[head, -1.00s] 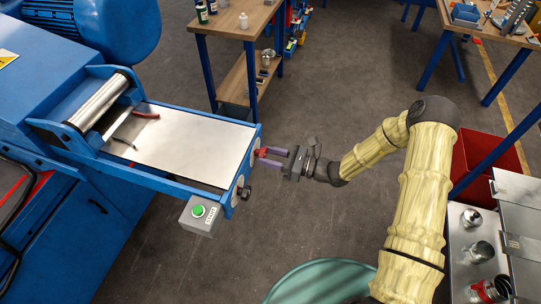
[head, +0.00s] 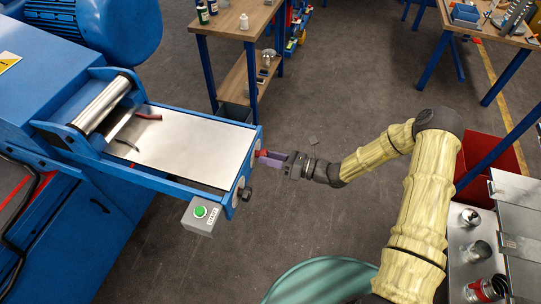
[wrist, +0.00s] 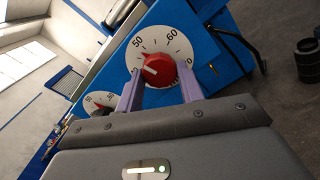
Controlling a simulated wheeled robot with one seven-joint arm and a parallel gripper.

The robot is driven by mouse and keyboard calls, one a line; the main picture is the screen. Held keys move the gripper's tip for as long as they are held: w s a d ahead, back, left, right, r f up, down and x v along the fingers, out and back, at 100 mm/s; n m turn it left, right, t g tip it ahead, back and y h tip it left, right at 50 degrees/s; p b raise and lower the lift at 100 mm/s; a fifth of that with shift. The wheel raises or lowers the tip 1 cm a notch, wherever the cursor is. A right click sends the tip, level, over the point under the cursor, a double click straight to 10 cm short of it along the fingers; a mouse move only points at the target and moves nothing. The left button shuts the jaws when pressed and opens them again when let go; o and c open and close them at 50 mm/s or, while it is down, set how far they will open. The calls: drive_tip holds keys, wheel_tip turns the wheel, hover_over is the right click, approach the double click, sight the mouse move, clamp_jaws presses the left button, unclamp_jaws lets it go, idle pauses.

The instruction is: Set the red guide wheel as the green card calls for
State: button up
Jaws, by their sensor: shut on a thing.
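The red guide wheel (wrist: 159,70) sits on a white dial (wrist: 173,42) at the end of the blue machine. In the wrist view 50 and 60 are readable; other numbers are partly hidden by the fingers. The wheel's pale mark points left, below the 50. My gripper (wrist: 160,90) is shut on the wheel, one purple finger on each side. In the head view my gripper (head: 262,156) reaches the wheel from the right, and the wheel (head: 257,154) is mostly covered. I do not see the green card.
A second, smaller-looking dial (wrist: 100,101) with a red part lies left in the wrist view. In the head view, a black knob (head: 245,194) and a grey box (head: 198,223) with a green button (head: 200,211) are near the wheel. A metal plate (head: 180,145) lies behind.

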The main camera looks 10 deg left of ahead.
drive_tip(key=m+p, duration=0.1)
drive_tip(key=m, duration=0.2)
drive_tip(key=shift+r+m, duration=0.1)
drive_tip(key=shift+m, duration=0.2)
idle(0.4)
drive_tip(key=o, duration=1)
drive_tip(key=shift+d, duration=0.1)
drive_tip(key=d+b, duration=0.1)
drive_tip(key=d, duration=0.4)
drive_tip(key=s+d+b, duration=0.1)
drive_tip(key=d+b, duration=0.1)
drive_tip(key=d, duration=0.4)
drive_tip(key=d+b, duration=0.1)
drive_tip(key=d, duration=0.5)
drive_tip(key=shift+s+d+b, duration=0.1)
drive_tip(key=shift+s+b, duration=0.05)
drive_tip(key=shift+b, duration=0.2)
